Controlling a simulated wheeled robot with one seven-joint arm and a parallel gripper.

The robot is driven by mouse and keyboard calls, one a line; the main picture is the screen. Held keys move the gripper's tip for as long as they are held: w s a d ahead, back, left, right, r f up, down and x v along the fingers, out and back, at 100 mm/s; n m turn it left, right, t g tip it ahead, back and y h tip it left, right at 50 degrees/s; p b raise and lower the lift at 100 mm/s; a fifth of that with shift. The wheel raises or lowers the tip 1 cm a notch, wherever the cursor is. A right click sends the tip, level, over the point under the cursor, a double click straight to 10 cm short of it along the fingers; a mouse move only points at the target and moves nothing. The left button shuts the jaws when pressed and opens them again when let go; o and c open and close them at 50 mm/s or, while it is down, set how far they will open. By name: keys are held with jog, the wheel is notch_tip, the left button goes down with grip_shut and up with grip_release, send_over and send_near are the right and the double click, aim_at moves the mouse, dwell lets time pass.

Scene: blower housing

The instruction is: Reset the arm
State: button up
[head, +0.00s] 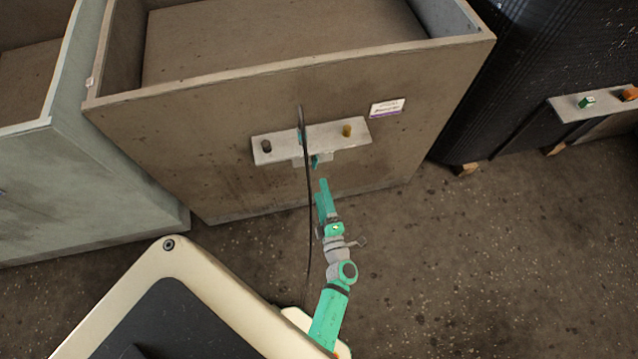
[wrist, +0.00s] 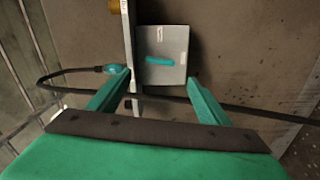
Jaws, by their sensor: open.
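My gripper (head: 323,188) is at the end of my green arm, in front of the brown housing (head: 220,130) and below its small shelf. In the wrist view its two fingers (wrist: 156,82) are spread apart with nothing held between them. Beyond the fingers is a pale plate (wrist: 172,42) with a teal piece (wrist: 160,61) on it. That teal piece also shows below the shelf in the head view (head: 315,161). A teal connector (wrist: 115,68) with a black cable is close to the left fingertip; I cannot tell whether they touch.
The shelf (head: 280,148) carries a dark knob (head: 266,146) and a yellow one (head: 347,130). The black cable (head: 308,210) hangs beside my gripper and crosses the wrist view. A grey-green box (head: 90,190) stands left, a black unit (head: 500,90) right. Floor at lower right is clear.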

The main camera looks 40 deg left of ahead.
jog(key=shift+s+d, duration=0.2)
jog(key=shift+d, duration=0.1)
dwell(0.4)
jog(key=s+d+r+m+t+h, duration=0.3)
jog(key=s+d+r+m+h, duration=1)
jog(key=s+d+r+m, duration=0.7)
jog(key=s+d+m, duration=0.1)
jog(key=d+m, duration=0.2)
jog(key=m, duration=0.3)
jog(key=shift+d+r+t+h, duration=0.2)
jog(key=shift+d+t+h, duration=0.1)
jog(key=shift+t+h, duration=0.1)
